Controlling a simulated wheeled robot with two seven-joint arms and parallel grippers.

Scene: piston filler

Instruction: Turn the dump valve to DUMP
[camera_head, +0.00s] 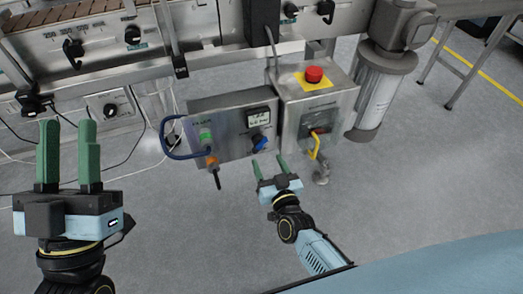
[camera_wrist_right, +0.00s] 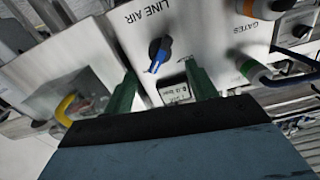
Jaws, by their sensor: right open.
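A blue knob (camera_head: 260,143) sits on the front of the grey control box, below a small gauge; it also shows in the right wrist view (camera_wrist_right: 158,58) beside the words LINE AIR. A yellow handle (camera_head: 315,146) is on the neighbouring steel box and shows at the left of the right wrist view (camera_wrist_right: 65,109). No DUMP lettering is legible. My right gripper (camera_head: 269,162) is open and empty in front of the blue knob, which appears between its fingers in the wrist view, seemingly beyond the fingertips. My left gripper (camera_head: 67,125) is open and empty at the left.
A red button (camera_head: 314,74) on a yellow plate tops the steel box. A blue looped hose (camera_head: 168,140), a green fitting (camera_head: 206,135) and an orange fitting (camera_head: 212,160) are at the control box's left. A motor cylinder (camera_head: 376,95) stands right. The floor in front is clear.

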